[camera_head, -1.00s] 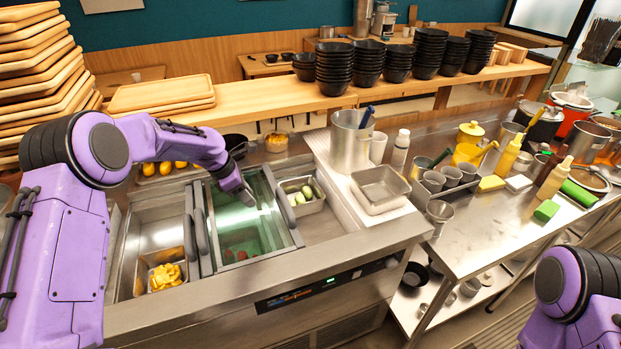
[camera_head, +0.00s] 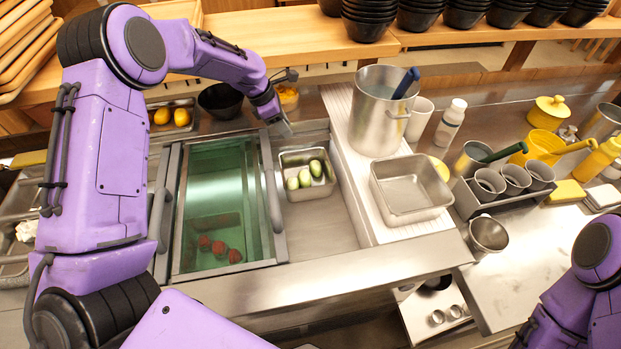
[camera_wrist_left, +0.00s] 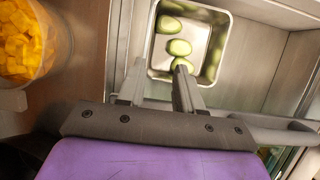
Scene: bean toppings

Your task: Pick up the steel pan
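A small steel pan (camera_head: 291,193) holding several green cucumbers (camera_head: 316,168) sits in the open right well of the counter. It also shows at the top of the left wrist view (camera_wrist_left: 216,62). A second, empty steel pan (camera_head: 387,171) stands on the white ribbed board to its right. My left gripper (camera_head: 283,128) is just behind the cucumber pan. In the left wrist view its two fingers (camera_wrist_left: 158,88) are apart, at the pan's near edge; one overlaps a cucumber in the picture. Contact is unclear. My right gripper is out of view.
A sliding glass lid (camera_head: 215,185) with handles covers the well to the left, with red items below. A tall steel pot (camera_head: 378,125) stands behind the empty pan. A clear container of orange cubes (camera_wrist_left: 25,45) is beside my left gripper. The right well's front is bare.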

